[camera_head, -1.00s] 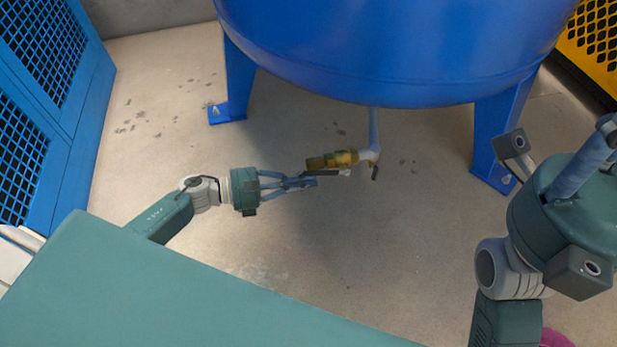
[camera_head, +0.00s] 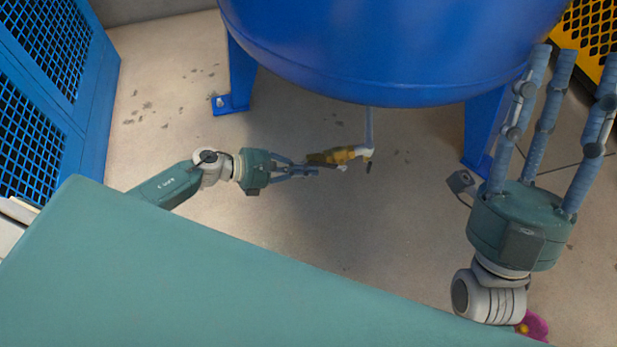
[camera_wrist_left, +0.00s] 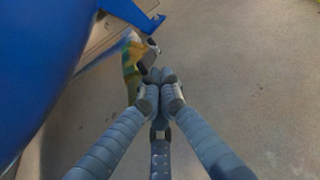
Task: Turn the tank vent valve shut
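The brass-yellow vent valve (camera_head: 336,156) sits at the end of a thin pipe under the blue tank (camera_head: 390,60). A dark lever shows along it, with a pale tip at its right end. The valve also shows in the left wrist view (camera_wrist_left: 131,62), just beyond my fingertips. My left gripper (camera_head: 314,171) has its fingers drawn together, tips right beside the valve and its lever. In the left wrist view the tips (camera_wrist_left: 160,80) meet, with no held object visible; whether they touch the lever is unclear. My right gripper (camera_head: 572,72) is open and empty at the right, fingers pointing up.
The tank's blue legs (camera_head: 238,75) stand left and right of the valve. A blue mesh cage (camera_head: 45,90) is at the left and a yellow mesh panel (camera_head: 592,35) at the top right. The speckled floor around the valve is clear.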

